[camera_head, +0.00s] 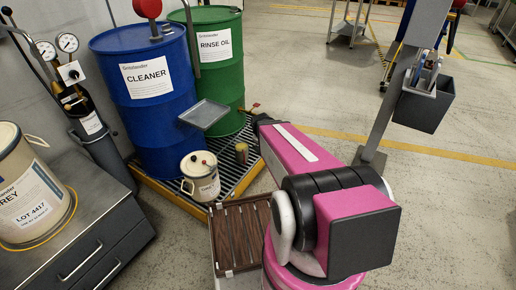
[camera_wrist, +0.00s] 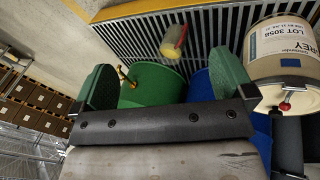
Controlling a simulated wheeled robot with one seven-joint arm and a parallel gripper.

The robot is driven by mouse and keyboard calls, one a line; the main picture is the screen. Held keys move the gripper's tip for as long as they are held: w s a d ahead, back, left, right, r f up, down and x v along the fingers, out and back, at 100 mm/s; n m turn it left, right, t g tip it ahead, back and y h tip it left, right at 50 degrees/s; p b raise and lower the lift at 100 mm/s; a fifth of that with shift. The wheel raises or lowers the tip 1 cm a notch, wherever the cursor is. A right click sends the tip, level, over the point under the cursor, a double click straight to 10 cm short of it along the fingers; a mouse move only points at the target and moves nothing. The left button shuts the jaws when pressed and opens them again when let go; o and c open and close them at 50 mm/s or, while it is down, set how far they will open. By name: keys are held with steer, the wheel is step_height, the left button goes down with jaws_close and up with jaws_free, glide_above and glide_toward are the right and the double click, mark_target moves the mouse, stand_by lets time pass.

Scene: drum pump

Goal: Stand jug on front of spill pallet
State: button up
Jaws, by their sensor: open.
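A cream container marked GREY, LOT 3058 (camera_wrist: 285,48), seemingly the same one, shows at the right in the wrist view, beside the pallet's grating (camera_wrist: 225,22). My gripper (camera_wrist: 162,64) is open, with nothing between its two green fingers. The container is to the right of the fingers, apart from them. In the head view the gripper is hidden behind my pink arm.
A blue CLEANER drum (camera_head: 148,108) and a green RINSE OIL drum (camera_head: 217,72) stand on the pallet. A small tan cylinder (camera_head: 241,154) stands on its grating. A brown slatted surface (camera_head: 238,238) lies in front. A large pail (camera_head: 32,190) sits on a grey cabinet.

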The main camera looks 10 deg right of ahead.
steer(key=s+a+r+m+g+y, duration=0.2)
steer(key=s+a+r+m+g, duration=0.2)
steer(key=s, duration=0.5)
steer(key=a+r+m, duration=0.1)
steer(key=r+m, duration=0.1)
steer(key=m, duration=0.1)
steer(key=shift+s+a, duration=0.15)
steer(key=shift+s, duration=0.05)
steer(key=shift+f, duration=0.1)
